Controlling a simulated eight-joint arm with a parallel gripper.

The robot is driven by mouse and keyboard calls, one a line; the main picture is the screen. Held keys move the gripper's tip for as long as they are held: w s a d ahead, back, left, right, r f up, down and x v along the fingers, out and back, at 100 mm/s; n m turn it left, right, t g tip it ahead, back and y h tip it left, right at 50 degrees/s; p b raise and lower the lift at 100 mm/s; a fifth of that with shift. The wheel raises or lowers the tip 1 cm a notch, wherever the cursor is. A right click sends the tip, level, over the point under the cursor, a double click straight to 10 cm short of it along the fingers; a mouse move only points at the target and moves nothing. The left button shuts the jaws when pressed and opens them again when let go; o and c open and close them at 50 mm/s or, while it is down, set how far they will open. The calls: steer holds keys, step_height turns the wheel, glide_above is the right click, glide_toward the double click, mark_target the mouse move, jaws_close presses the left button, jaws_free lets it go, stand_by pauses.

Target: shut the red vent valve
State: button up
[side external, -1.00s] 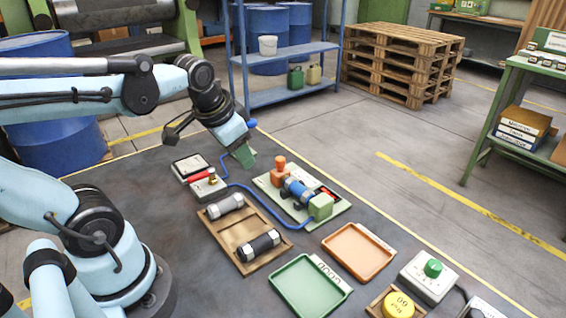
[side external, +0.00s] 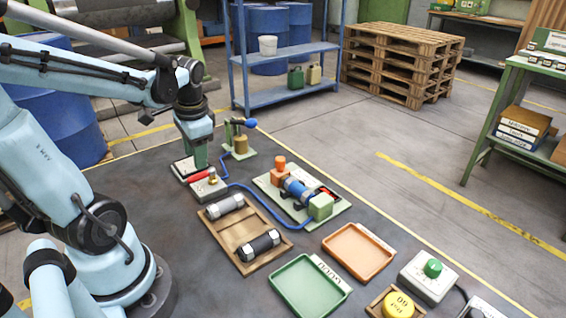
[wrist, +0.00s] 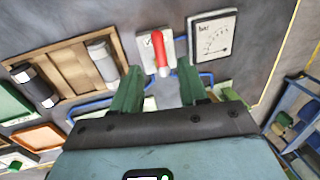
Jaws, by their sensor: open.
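The red vent valve lever (side external: 200,175) lies on a small pale base with a brass knob (side external: 211,174), near the back left of the dark bench. In the wrist view the red lever (wrist: 161,55) stands out from a white plate with a check mark (wrist: 148,46). My gripper (side external: 201,165) points down just behind the lever. In the wrist view my gripper's green fingers (wrist: 158,68) are apart, with the lever's end showing between their tips. I cannot tell whether they are level with it or above it.
A pressure gauge (wrist: 212,38) sits beside the valve. A hand pump with a blue ball (side external: 240,140) stands close behind. A blue hose (side external: 262,200) runs to the blue cylinder fixture (side external: 298,191). A wooden tray (side external: 232,246) with two cylinders lies in front.

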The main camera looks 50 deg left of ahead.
mark_target(198, 175)
steer(key=shift+a+f, duration=0.2)
steer(key=shift+f, duration=0.75)
steer(key=shift+a+f, duration=0.15)
steer(key=shift+f, duration=0.75)
steer(key=shift+a+f, duration=0.2)
steer(key=shift+f, duration=0.75)
jaws_close()
